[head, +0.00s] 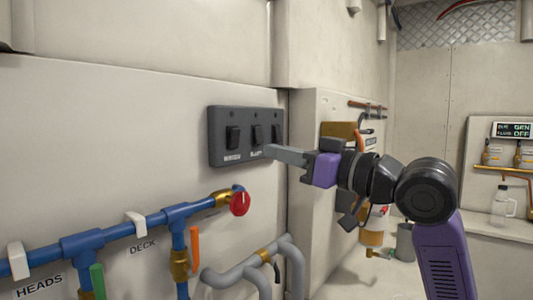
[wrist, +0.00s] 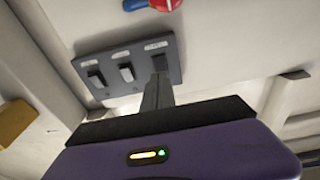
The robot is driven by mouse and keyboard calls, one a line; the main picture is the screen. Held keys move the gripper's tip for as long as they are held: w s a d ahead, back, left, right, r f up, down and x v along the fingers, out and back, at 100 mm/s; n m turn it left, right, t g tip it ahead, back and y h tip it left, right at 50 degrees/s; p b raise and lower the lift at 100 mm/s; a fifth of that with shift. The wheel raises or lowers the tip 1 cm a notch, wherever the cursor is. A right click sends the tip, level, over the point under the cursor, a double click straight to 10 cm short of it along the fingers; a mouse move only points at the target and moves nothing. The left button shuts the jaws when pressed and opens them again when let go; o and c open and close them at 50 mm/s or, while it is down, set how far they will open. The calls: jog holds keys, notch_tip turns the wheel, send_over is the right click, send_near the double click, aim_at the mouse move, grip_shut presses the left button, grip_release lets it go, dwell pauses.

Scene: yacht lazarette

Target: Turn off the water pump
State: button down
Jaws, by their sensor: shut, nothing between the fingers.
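A dark switch panel (head: 219,151) with three rocker switches is on the light wall in the head view. Its left switch (head: 232,138) and middle switch (head: 257,135) show clearly; the right switch (head: 277,133) is at the far edge. My gripper (head: 268,151) is shut and empty, its fingertips in front of the panel's lower part. In the wrist view the panel (wrist: 108,57) appears turned over, and my fingers (wrist: 158,80) overlap its rightmost switch. Contact cannot be told. The labels are too small to read.
Blue pipes (head: 120,233) with a red valve knob (head: 240,203) run below the panel. Grey pipes (head: 240,276) curve at the bottom. A wall corner and brown box (head: 338,130) stand right of the panel. A clear jug (head: 502,205) sits on the far-right counter.

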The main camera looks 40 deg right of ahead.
jog(key=b+v, duration=0.1)
jog(key=v, duration=0.4)
jog(key=shift+s, duration=0.35)
